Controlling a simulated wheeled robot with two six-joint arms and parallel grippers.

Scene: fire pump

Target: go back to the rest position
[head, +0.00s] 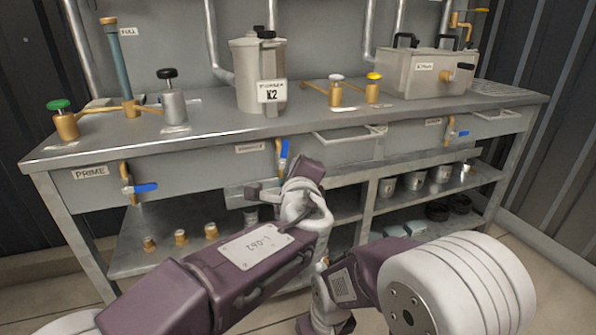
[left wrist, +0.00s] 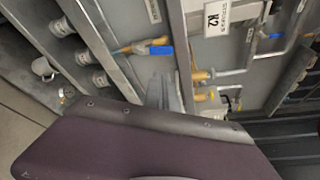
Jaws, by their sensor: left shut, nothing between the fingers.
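My left gripper (head: 254,191) is in front of the bench's lower front edge, near the middle blue-handled valve (head: 283,155). It is shut and empty, apart from the valve as far as I can tell. In the left wrist view its grey fingers (left wrist: 166,92) show just beyond my purple arm link, with the bench front behind them. My right arm comes in from the lower right and bends low in front of the bench. Its gripper does not show.
The steel bench (head: 215,128) carries a pot marked K2 (head: 259,75) and a square tank (head: 427,73). Blue-handled valves stick out at the PRIME label (head: 90,172) and at the right (head: 457,132). Cups (head: 415,180) stand on the lower shelf. Bare floor shows at the right.

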